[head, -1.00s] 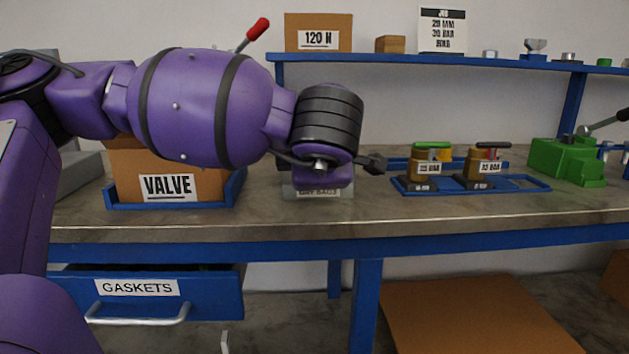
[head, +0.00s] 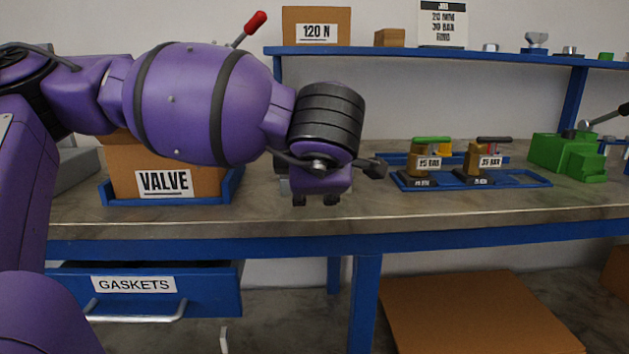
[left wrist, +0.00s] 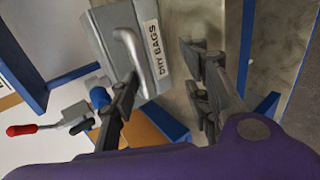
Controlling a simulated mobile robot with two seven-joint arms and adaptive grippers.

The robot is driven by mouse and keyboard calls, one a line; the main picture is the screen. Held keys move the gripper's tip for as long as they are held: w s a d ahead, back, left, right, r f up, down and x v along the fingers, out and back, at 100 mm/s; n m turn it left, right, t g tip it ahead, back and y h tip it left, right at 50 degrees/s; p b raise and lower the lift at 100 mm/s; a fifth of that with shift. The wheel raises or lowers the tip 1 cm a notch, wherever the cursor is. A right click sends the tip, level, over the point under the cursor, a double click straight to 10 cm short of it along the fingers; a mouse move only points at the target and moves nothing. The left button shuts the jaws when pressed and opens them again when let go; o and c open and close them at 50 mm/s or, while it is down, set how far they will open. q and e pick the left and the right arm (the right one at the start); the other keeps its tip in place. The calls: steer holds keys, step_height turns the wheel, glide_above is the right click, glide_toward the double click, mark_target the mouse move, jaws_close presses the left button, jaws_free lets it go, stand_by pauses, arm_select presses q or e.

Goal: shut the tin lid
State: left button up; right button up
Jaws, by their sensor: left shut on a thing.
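The grey tin (left wrist: 112,35) shows in the left wrist view with a "DRY BAGS" label (left wrist: 152,48) and a pale bar handle (left wrist: 130,55) on its lid. In the head view the tin is almost wholly hidden behind my left gripper (head: 316,200), which points down over the bench. In the left wrist view the gripper's fingers (left wrist: 165,88) stand apart, one by the handle's end and one beyond the label side. It is shut on the tin lid, though the contact is unclear. I cannot tell whether the lid lies flush. My right gripper is not in view.
A VALVE carton (head: 165,168) in a blue tray stands left of the tin. A blue tray (head: 405,184) with two labelled valve pieces lies to the right, then a green vise (head: 560,158). A shelf (head: 440,55) runs above. The bench front (head: 440,212) is clear.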

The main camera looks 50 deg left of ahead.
arm_select(q)
steer(key=v, duration=1.1)
steer(key=shift+d+r, duration=0.1)
steer(key=shift+r, duration=0.05)
